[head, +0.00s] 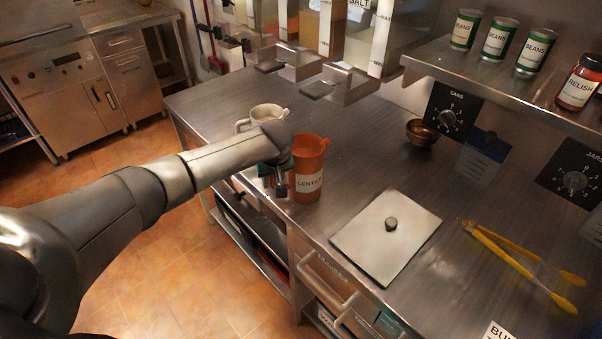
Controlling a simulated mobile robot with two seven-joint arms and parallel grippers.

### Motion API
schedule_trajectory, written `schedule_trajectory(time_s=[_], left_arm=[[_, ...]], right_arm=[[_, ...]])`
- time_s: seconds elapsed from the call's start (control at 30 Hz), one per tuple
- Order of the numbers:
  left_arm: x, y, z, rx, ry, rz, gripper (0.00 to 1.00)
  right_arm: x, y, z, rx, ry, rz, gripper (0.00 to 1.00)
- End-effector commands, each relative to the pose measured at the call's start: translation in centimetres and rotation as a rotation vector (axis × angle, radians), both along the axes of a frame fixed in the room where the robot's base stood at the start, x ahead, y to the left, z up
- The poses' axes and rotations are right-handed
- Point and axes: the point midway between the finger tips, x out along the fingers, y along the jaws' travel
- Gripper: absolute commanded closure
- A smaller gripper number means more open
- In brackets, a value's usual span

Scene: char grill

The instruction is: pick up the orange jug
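The orange jug (311,154) stands upright on the steel counter near its front edge, with a white label that starts "LENTI". My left arm reaches in from the left, and my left gripper (276,181) points down just left of the jug. The gripper overlaps the jug's left edge in the picture, so I cannot tell whether it touches it. The wrist hides much of the fingers, and their gap does not show clearly. My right gripper is not in view.
A cream mug (266,115) stands behind my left wrist. A flat metal plate with a knob (385,238), yellow tongs (520,262) and a small bowl (422,132) lie to the right. Dispenser brackets (340,84) overhang the back. A shelf (500,78) holds cans and a relish jar.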

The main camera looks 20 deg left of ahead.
Motion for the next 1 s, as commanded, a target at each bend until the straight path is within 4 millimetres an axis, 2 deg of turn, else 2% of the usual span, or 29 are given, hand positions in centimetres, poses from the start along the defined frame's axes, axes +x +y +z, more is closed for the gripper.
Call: schedule_trajectory(time_s=[0.03,0.23,1.0], left_arm=[[-0.01,0.02,0.00,0.000,0.000,0.000,0.78],[-0.01,0.04,0.01,0.001,0.001,0.000,1.00],[-0.02,0.07,0.00,0.001,0.001,0.000,1.00]], right_arm=[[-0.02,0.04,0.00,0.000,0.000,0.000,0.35],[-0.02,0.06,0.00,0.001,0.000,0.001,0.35],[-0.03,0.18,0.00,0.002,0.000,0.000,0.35]])
